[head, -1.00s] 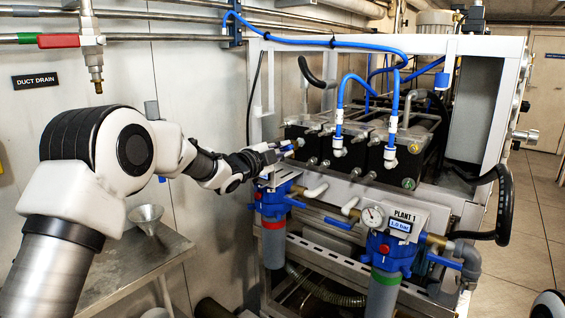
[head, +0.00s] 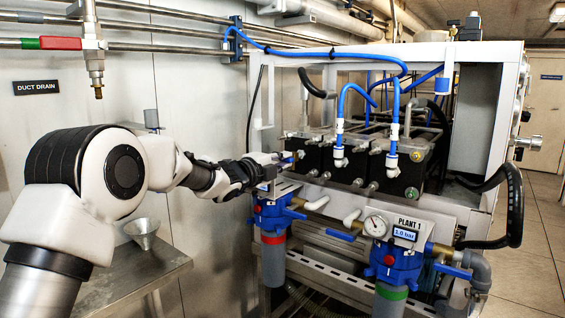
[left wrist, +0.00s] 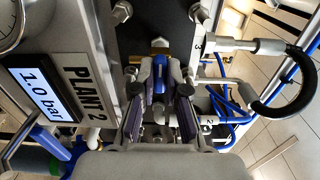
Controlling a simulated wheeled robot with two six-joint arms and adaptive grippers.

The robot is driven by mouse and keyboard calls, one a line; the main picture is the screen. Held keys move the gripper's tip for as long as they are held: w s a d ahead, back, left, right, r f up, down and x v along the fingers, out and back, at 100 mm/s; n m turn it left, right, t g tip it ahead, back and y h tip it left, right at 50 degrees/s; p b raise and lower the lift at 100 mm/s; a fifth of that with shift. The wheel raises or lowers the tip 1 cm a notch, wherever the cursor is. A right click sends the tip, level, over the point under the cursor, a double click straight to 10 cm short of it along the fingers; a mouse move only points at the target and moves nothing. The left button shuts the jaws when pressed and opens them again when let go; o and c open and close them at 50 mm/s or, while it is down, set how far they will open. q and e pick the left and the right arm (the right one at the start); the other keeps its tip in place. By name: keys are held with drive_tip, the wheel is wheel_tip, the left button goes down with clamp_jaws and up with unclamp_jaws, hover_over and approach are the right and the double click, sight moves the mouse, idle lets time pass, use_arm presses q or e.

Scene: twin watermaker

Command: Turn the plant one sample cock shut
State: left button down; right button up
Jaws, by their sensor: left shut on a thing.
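A small cock with a blue handle (left wrist: 159,75) and a brass body (left wrist: 159,43) shows in the left wrist view. It sits beside a plate reading PLANT 2 (left wrist: 82,95). My left gripper (left wrist: 160,108) is shut on the blue handle, which lies roughly in line with the fingers. In the head view my left gripper (head: 278,158) reaches the left end of the dark membrane block, above the left blue filter housing. The fingers hide most of the cock there. The plate reading PLANT 1 (head: 408,228) is farther right, apart from the gripper. My right gripper is not in view.
Blue filter housings (head: 396,262) with blue levers stand below the block. Blue hoses (head: 343,105) rise above it, inside a white frame (head: 500,70). A steel table (head: 130,270) with a funnel (head: 142,230) stands at left. Floor is clear at far right.

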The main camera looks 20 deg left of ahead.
use_arm(q)
drive_tip(key=shift+r, duration=0.2)
drive_tip(key=c, duration=1.3)
unclamp_jaws()
drive_tip(key=shift+c, duration=0.2)
drive_tip(key=shift+o, duration=0.7)
drive_tip(key=shift+w+f, duration=0.1)
drive_tip(key=shift+f, duration=0.25)
